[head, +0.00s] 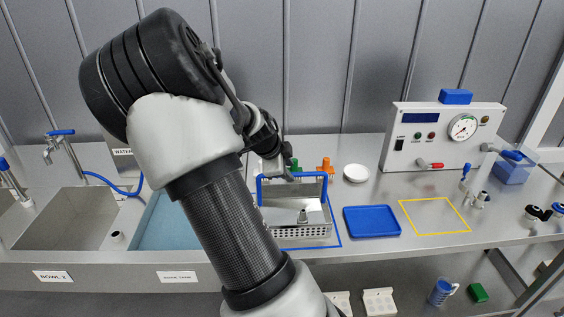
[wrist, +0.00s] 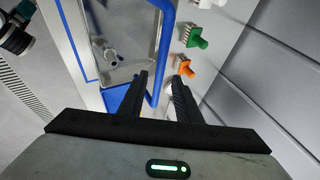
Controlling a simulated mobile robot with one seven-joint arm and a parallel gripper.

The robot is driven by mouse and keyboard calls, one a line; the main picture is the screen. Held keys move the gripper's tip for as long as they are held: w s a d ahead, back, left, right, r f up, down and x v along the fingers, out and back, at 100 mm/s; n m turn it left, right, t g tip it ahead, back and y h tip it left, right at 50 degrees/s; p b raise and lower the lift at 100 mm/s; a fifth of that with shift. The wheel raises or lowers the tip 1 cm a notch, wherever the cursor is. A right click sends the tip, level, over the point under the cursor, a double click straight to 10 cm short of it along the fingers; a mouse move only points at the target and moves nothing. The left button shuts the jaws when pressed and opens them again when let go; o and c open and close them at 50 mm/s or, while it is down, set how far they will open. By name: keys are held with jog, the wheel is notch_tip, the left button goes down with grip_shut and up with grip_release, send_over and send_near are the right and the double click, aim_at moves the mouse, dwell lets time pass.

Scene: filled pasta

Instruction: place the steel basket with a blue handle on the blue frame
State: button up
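The steel basket with a blue handle (head: 304,231) is upright on the counter, right of my arm. It holds a small metal item. The blue frame (head: 339,241) is a painted outline that shows along the basket's right and front sides; the rest is hidden by the basket and my arm. In the wrist view the basket (wrist: 101,70) is at upper left, with a blue line (wrist: 72,42) beside it. My gripper (wrist: 160,76) is open at the handle's top bar. The bar (wrist: 163,50) runs between the fingertips, with a gap visible on the right finger's side.
A blue tray (head: 371,222) and an empty yellow outline (head: 436,201) lie to the right. A control box (head: 440,150) stands at back right. Sinks (head: 67,219) are at left.

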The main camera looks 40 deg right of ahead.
jog(key=s+a+r+n+t+y, duration=0.1)
jog(key=s+a+r+n+y, duration=0.1)
jog(key=s+a+r+n, duration=0.3)
jog(key=s+a+r+n+t+y, duration=0.1)
jog(key=s+a+r+n, duration=0.4)
jog(key=s+a+n, duration=0.6)
jog(key=s+a+r+n+y, duration=0.3)
jog(key=s+a+r+n, duration=0.3)
jog(key=a+n, duration=0.3)
jog(key=s+a, duration=0.1)
jog(key=a, duration=0.3)
jog(key=shift+s+a+t+y, duration=0.4)
jog(key=shift+r, duration=0.1)
